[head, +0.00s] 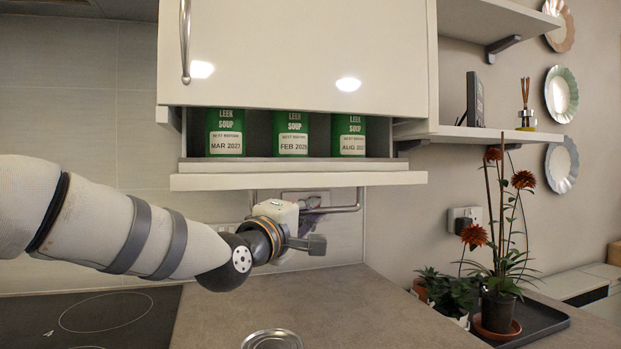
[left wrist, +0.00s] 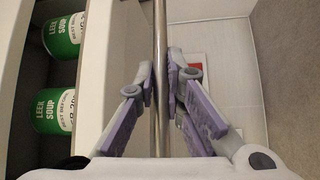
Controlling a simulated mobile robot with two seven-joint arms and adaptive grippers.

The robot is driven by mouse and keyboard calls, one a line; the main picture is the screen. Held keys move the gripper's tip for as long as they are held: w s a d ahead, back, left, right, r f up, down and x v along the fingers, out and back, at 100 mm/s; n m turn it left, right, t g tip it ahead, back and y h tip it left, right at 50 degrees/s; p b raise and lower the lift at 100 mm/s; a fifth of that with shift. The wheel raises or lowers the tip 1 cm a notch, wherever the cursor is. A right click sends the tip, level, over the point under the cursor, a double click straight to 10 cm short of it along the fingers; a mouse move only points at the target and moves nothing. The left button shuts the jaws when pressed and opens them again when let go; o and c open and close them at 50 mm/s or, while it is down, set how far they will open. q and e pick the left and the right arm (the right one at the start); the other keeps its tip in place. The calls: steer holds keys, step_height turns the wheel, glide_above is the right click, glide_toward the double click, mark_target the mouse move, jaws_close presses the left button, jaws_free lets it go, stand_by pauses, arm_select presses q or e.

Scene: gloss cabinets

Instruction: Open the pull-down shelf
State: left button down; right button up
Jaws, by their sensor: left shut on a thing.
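The pull-down shelf (head: 300,181) hangs level under the white wall cabinet, its tray sitting a little below the cabinet door's bottom edge. Three green leek soup cans stand on it: left (head: 226,132), middle (head: 291,133) and right (head: 348,134). A metal handle bar (head: 340,209) runs below the shelf. My left gripper (head: 305,222) is at this bar, under the shelf. In the left wrist view its purple-padded fingers (left wrist: 163,85) are closed from both sides around the bar (left wrist: 160,35). Two soup cans also show there at the left. My right gripper is not in view.
The cabinet door (head: 300,50) above is shut. The counter (head: 330,310) below holds a hob (head: 100,320) at left and a tin (head: 272,340) at the front. Potted plants (head: 497,305) stand on a dark tray at right. Open wall shelves (head: 480,133) are at right.

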arm_select(q)
step_height(320, 180, down, 4)
steer(key=shift+r, duration=0.1)
steer(key=c, duration=1.7)
jaws_free()
steer(key=shift+w, duration=0.1)
steer(key=shift+o, duration=0.2)
steer(key=v, duration=1.2)
